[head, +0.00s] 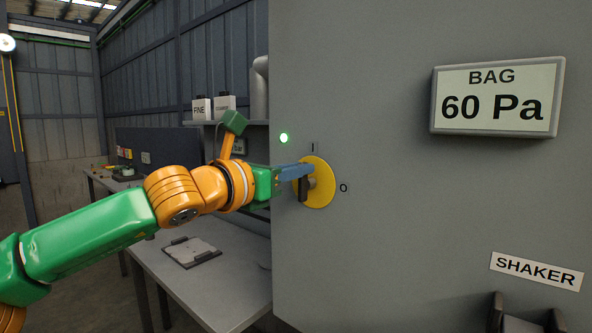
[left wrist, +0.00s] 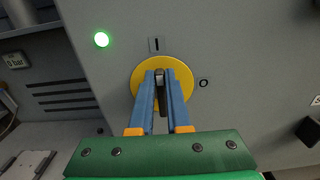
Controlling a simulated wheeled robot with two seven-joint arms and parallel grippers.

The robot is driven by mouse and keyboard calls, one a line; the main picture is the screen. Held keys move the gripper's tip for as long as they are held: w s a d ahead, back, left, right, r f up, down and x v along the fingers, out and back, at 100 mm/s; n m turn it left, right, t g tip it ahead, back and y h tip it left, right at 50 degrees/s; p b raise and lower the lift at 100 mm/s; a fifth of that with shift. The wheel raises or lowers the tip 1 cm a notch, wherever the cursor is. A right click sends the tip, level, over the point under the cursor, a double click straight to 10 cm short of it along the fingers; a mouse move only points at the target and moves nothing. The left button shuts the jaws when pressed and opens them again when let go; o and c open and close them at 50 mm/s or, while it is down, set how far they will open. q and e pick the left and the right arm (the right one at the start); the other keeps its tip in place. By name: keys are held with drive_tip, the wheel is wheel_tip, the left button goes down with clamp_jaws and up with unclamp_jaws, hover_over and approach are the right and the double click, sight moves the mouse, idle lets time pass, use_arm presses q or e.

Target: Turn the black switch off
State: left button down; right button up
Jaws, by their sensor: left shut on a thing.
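The black switch (head: 303,189) is a rotary handle on a round yellow plate (head: 322,187) on the grey cabinet front. In the left wrist view the switch (left wrist: 162,103) stands upright in the picture, in line with the "I" mark above the plate; the "O" mark is at the right. My left gripper (head: 309,172) is at the plate. In the left wrist view its blue fingers (left wrist: 160,85) lie on both sides of the handle, shut on it. The fingers hide part of the handle and plate. My right gripper is not in view.
A green lamp (head: 284,138) glows at the plate's upper left. A display (head: 497,97) reads "BAG 60 Pa". A "SHAKER" label (head: 537,271) is at lower right, above dark brackets. A grey table (head: 190,285) with a flat plate stands left of the cabinet.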

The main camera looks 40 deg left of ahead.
use_arm(q)
drive_tip(key=m, duration=0.1)
drive_tip(key=m+b, duration=0.1)
drive_tip(key=d+m+b, duration=0.1)
drive_tip(key=m, duration=0.1)
drive_tip(key=shift+f, duration=0.25)
drive_tip(key=m, duration=0.1)
drive_tip(key=m+b, duration=0.1)
drive_tip(key=m, duration=0.1)
drive_tip(key=d+m+b, duration=0.1)
drive_tip(key=shift+s+f, duration=0.1)
drive_tip(key=shift+f, duration=0.15)
drive_tip(key=m, duration=0.1)
drive_tip(key=m+b, duration=0.1)
drive_tip(key=m, duration=0.1)
drive_tip(key=f+m, duration=0.1)
drive_tip(key=m, duration=0.1)
drive_tip(key=shift+d+b, duration=0.3)
drive_tip(key=shift+d, duration=0.1)
drive_tip(key=m, duration=0.2)
drive_tip(key=f+m+b, duration=0.1)
drive_tip(key=m, duration=0.1)
drive_tip(key=shift+d+m, duration=0.15)
drive_tip(key=shift+m, duration=0.45)
drive_tip(key=c, duration=0.9)
unclamp_jaws()
drive_tip(key=shift+f, duration=0.1)
